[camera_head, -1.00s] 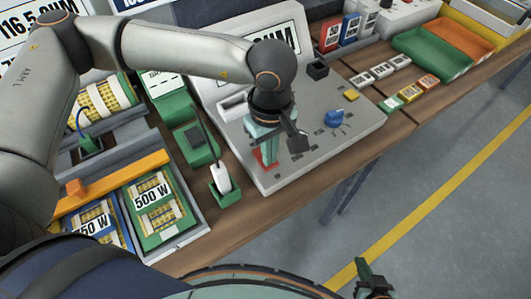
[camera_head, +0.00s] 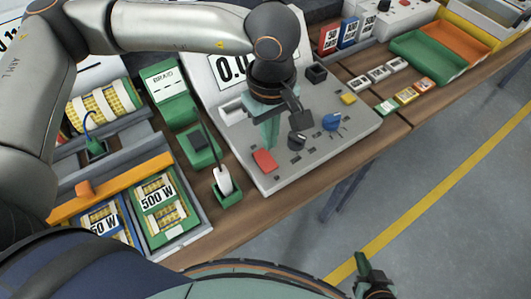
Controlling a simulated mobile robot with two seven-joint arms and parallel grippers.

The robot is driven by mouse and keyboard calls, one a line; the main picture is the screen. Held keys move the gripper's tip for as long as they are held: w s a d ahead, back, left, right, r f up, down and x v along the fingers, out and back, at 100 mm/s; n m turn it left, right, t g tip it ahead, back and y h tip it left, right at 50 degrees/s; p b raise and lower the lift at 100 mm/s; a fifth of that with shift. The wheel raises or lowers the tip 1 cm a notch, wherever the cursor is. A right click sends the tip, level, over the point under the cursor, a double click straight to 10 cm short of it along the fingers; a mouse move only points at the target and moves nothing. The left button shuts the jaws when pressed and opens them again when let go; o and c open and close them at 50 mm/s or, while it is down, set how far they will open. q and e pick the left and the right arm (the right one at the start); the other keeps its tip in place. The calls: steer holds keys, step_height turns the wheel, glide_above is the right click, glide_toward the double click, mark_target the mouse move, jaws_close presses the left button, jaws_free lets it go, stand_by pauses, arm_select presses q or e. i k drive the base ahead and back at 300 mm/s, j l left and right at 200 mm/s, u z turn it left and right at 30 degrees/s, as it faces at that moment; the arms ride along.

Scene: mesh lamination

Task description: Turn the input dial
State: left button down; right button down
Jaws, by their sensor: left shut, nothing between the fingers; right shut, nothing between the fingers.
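The sloped grey console (camera_head: 345,150) stands on the workbench and carries a blue dial (camera_head: 332,121) with marks around it. A dark round knob (camera_head: 297,140) sits to its left, and a red button (camera_head: 264,160) lies near the front left. I cannot tell which knob is the input dial. My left gripper (camera_head: 270,138) points down over the console, shut and empty, left of the dark knob and behind the red button. Whether its tips touch the panel is unclear. My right gripper (camera_head: 364,270) is shut and empty at the bottom, off the bench.
A display (camera_head: 233,68) reading "0.0", partly hidden by my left arm, stands behind the panel. A green holder (camera_head: 229,194) with a white-handled tool is left of the console. Green (camera_head: 428,58) and orange trays are at the upper right. Floor in front is clear.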

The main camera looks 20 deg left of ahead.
mark_target(331, 122)
steer(key=k, duration=1)
